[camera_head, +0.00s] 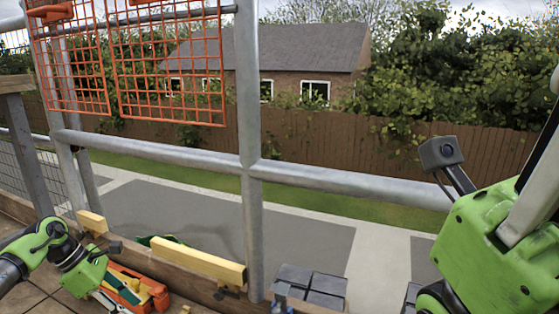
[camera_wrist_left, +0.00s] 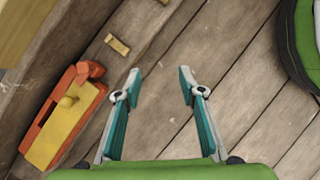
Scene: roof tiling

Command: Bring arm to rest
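My left gripper (camera_wrist_left: 160,78) is open in the left wrist view, with its two teal fingers apart and nothing between them. It points down over grey wooden planks. In the head view my left arm comes in at the lower left, and its gripper (camera_head: 113,300) is beside an orange and yellow tool (camera_head: 150,290). That tool also lies left of the fingers in the left wrist view (camera_wrist_left: 62,120), apart from them. My right arm (camera_head: 490,245) fills the right side of the head view, large and close. Its fingers are not visible.
A metal guardrail (camera_head: 250,140) with orange mesh panels (camera_head: 165,70) stands ahead. A yellow beam (camera_head: 198,260) lies along the edge board. Stacked dark grey tiles (camera_head: 310,284) are at the bottom centre. A small wooden piece (camera_wrist_left: 117,45) lies on the planks.

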